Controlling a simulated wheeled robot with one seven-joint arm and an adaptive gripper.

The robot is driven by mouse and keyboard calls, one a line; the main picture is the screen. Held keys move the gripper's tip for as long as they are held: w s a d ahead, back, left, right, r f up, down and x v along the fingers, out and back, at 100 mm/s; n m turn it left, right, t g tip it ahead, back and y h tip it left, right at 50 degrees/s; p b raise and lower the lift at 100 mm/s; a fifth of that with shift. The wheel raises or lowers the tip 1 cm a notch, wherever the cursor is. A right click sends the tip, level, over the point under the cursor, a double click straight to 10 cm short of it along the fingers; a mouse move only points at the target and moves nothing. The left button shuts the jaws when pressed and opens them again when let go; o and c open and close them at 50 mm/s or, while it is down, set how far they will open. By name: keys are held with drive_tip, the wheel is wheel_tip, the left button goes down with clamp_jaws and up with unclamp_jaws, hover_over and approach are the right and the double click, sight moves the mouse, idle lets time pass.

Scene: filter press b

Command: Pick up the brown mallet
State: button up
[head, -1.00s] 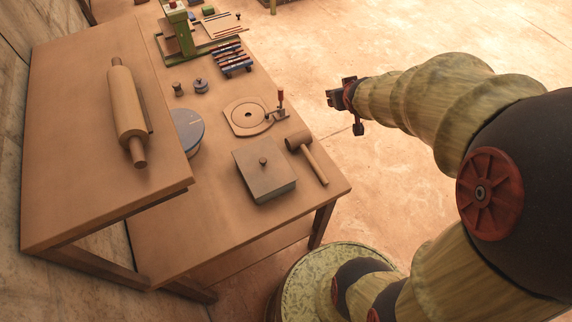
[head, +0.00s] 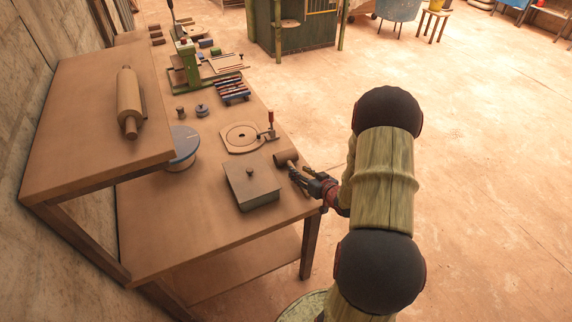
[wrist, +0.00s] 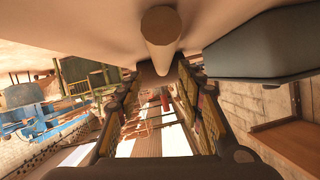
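The brown mallet (head: 285,157) lies on the workbench near its right edge, beside the grey lidded box (head: 252,183). In the head view its head shows, but my gripper (head: 301,177) covers most of the handle. In the wrist view a round brown part of the mallet (wrist: 161,42) shows at the top centre, in line with the gap between my fingers. My gripper, also in the wrist view (wrist: 159,76), is open, with one finger on each side. I cannot tell whether either finger touches the mallet. The grey box shows at the upper right there (wrist: 262,48).
The workbench (head: 215,228) also bears a round plate fixture with a red-handled clamp (head: 241,137), a blue-grey disc (head: 184,145) and a green press (head: 190,65). A raised shelf (head: 85,165) holds a rolling pin (head: 129,100). The floor on the right is open.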

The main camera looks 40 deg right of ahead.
drive_tip(key=b+x, duration=0.1)
drive_tip(key=x, duration=0.4)
drive_tip(key=shift+a+b, duration=0.15)
drive_tip(key=shift+b, duration=0.25)
drive_tip(key=shift+r, duration=0.1)
drive_tip(key=shift+c, duration=0.2)
clamp_jaws()
